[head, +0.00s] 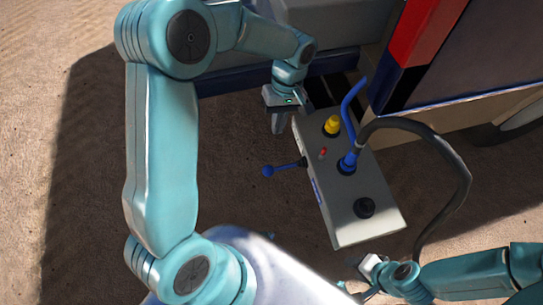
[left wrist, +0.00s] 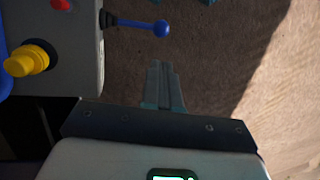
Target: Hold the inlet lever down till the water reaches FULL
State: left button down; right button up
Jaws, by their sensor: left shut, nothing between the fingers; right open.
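A blue lever with a ball end (head: 268,171) sticks out from the left side of a grey control box (head: 345,222). It also shows in the left wrist view (left wrist: 161,28), pointing right from the box edge. My left gripper (head: 278,125) is shut and empty beside the far left corner of the box. Its closed fingers (left wrist: 163,88) are apart from the lever, with a gap of bare ground between. My right gripper (head: 362,280) is open near the bottom edge of the head view, apart from the box. No water level or FULL mark can be read.
The box top carries a yellow knob (head: 332,125), a small red part (head: 323,153), a blue pipe fitting (head: 347,163) and a black knob (head: 364,207). A black hose (head: 465,180) loops to the right. A large red and blue machine stands behind.

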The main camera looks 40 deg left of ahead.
pick_arm(q)
send_near(269, 167)
jog(key=x, duration=0.7)
jog(key=shift+b, duration=0.4)
